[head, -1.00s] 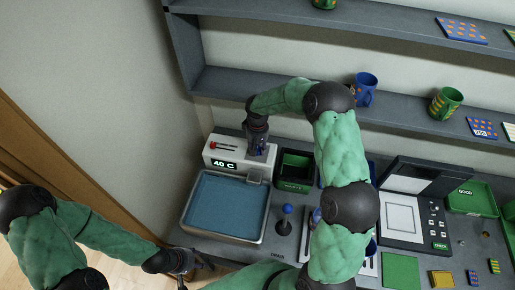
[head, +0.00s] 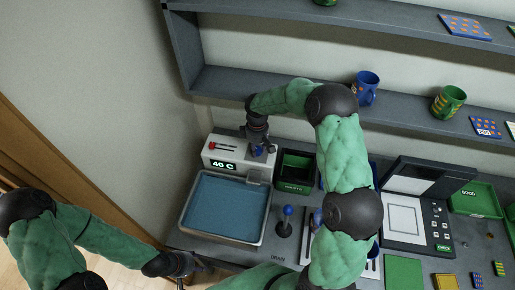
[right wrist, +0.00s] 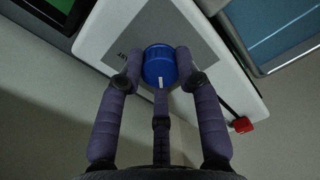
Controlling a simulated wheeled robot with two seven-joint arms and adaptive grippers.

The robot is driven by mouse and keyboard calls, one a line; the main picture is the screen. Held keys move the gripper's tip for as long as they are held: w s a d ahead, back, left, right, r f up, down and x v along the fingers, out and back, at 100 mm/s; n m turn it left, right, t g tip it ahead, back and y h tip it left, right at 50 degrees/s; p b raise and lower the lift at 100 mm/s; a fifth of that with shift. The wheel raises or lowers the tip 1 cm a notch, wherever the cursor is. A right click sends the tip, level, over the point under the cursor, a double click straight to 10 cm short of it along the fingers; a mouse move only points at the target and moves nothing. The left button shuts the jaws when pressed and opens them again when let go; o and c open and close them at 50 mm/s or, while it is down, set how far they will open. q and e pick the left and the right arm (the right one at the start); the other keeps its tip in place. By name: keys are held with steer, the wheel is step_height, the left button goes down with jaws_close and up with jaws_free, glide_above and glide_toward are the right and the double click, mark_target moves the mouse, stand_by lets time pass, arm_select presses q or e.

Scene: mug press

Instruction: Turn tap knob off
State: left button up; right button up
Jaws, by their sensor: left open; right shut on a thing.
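The tap unit is a white box (head: 226,154) behind a basin of blue water, with a "40 C" display on its front. Its blue round knob (right wrist: 159,66) has a white mark, which points toward the bottom of the right wrist view. My right gripper (right wrist: 160,70) is shut around the knob from above, with fingers at its sides. In the head view the right gripper (head: 259,147) stands over the right part of the box and partly hides the knob. My left gripper (head: 190,268) is open and empty, low at the left, in front of the basin.
The basin (head: 184,217) stands directly in front of the tap unit. A green waste bin (head: 296,187) is right of it, and a blue-topped lever (head: 286,222) stands in front. Shelves with mugs hang above.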

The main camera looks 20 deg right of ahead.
steer(key=shift+w+r+n, duration=0.2)
steer(key=shift+w+n, duration=0.05)
steer(key=shift+n, duration=0.05)
steer(key=o, duration=1.1)
steer(key=shift+a, duration=0.1)
steer(key=shift+o, duration=0.2)
steer(key=shift+f, duration=0.1)
steer(key=shift+s, duration=0.1)
step_height(320, 180, up, 12)
steer(key=shift+f, duration=0.1)
